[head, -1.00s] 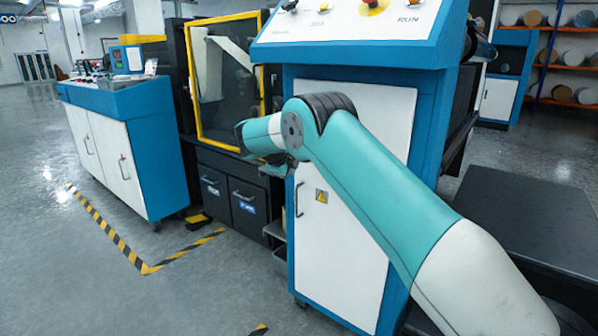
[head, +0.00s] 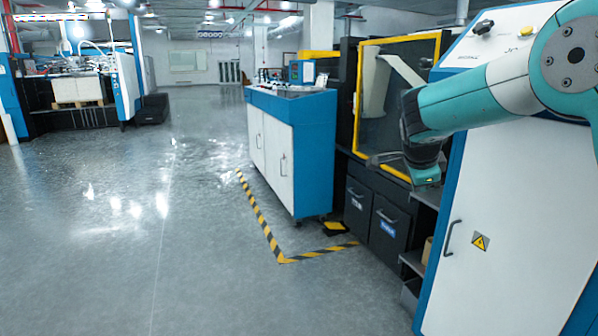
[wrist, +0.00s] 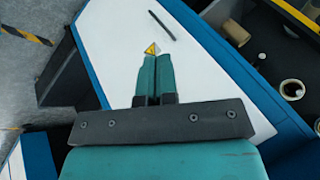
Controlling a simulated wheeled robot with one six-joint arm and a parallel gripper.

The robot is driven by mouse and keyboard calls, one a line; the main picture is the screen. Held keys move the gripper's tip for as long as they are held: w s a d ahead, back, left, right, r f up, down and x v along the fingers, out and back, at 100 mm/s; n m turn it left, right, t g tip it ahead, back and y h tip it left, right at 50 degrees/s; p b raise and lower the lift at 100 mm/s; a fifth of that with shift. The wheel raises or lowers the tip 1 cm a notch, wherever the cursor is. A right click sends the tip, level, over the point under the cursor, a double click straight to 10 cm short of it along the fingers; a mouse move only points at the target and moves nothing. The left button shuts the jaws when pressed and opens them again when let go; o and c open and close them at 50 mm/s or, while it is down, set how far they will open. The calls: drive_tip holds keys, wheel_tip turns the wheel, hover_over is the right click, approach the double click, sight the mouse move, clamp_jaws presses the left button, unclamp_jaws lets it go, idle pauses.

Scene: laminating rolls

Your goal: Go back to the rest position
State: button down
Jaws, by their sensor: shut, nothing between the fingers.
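My gripper shows in the wrist view (wrist: 153,66) as two teal fingers side by side, touching, with nothing between them. They point toward the white door (wrist: 115,45) of the blue machine cabinet, near its yellow warning triangle (wrist: 151,48). In the head view my arm reaches in from the right and bends at a teal joint. The gripper end hangs in front of the yellow-framed window, left of the white door (head: 510,225); the fingertips are hard to make out there.
A blue-white cabinet (head: 312,150) is at centre. Cardboard cores (wrist: 236,32) sit on dark shelving beside the door. Black-yellow floor tape (head: 262,225) marks an edge. Open grey floor (head: 130,240) lies to the left.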

drive_tip(key=s+a+n+g+y, duration=0.25)
drive_tip(key=s+a+n, duration=0.25)
drive_tip(key=s+n, duration=0.6)
drive_tip(key=s+a+n+g+y, duration=0.1)
drive_tip(key=s+a+n+y, duration=0.35)
drive_tip(key=s, duration=1.15)
drive_tip(key=s+a+n+g+y, duration=0.15)
drive_tip(key=s+a+n, duration=0.35)
drive_tip(key=s+n, duration=0.7)
wheel_tip(320, 180, up, 24)
drive_tip(key=s+m+p, duration=0.1)
drive_tip(key=p, duration=2.3)
drive_tip(key=shift+s+a+r, duration=0.15)
drive_tip(key=shift+h, duration=0.25)
